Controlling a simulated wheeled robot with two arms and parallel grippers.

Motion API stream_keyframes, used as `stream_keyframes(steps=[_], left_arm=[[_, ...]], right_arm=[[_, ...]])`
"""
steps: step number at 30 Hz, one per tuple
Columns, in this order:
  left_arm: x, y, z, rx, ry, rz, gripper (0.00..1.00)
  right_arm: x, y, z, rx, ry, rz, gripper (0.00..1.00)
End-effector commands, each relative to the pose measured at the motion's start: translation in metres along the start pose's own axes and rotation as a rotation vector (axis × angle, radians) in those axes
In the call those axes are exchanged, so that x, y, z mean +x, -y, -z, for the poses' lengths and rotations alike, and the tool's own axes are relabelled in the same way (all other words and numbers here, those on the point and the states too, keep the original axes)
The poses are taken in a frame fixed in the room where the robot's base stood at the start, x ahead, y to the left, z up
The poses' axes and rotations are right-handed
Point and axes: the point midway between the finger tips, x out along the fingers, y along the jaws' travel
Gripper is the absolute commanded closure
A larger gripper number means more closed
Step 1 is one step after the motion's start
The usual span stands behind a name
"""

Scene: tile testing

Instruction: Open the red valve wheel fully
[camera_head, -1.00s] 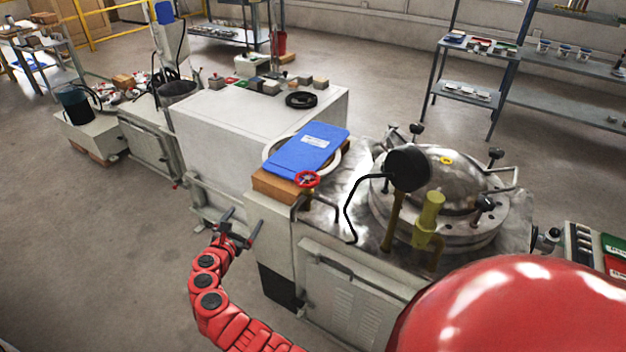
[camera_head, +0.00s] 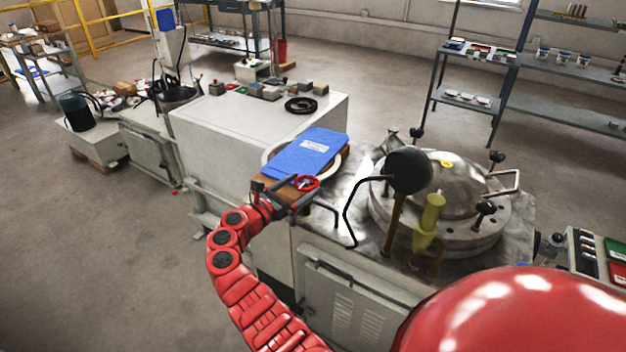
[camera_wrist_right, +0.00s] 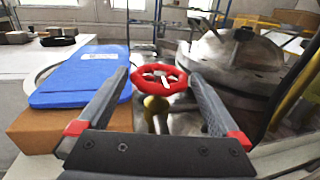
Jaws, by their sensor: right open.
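The red valve wheel (camera_head: 313,183) sits at the near corner of the metal-topped bench, in front of the blue clipboard-like pad. In the right wrist view the wheel (camera_wrist_right: 178,82) stands on a brass-coloured stem, with its spokes showing. My right gripper (camera_head: 296,192) is at the wheel, level with its near left side. In the right wrist view its two grey fingers (camera_wrist_right: 158,78) are spread, with the wheel between and just beyond their tips. I cannot tell whether either finger touches the rim. My left gripper is not in view.
The blue pad (camera_head: 309,152) lies on a wooden block and white ring left of the wheel. A bent black handle (camera_head: 352,205), a black disc (camera_head: 408,172) and a round metal vessel (camera_head: 455,190) stand to the right. A white cabinet (camera_head: 230,125) is behind left.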

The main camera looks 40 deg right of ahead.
Motion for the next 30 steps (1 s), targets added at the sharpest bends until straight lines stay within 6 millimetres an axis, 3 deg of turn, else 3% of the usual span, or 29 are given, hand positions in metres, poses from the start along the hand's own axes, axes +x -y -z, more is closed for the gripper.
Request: stream_keyframes(steps=[3,9,20,30], left_arm=[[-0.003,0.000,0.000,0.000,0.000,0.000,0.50],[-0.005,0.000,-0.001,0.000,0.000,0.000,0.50],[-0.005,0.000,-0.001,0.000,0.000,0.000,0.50],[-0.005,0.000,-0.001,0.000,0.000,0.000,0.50]], right_arm=[[0.024,0.002,0.002,-0.001,-0.001,0.005,0.00],[0.045,0.000,0.001,-0.001,-0.001,0.000,0.00],[0.050,0.000,0.000,0.000,0.000,0.000,0.02],[0.049,0.000,0.001,0.000,-0.001,0.000,0.63]])
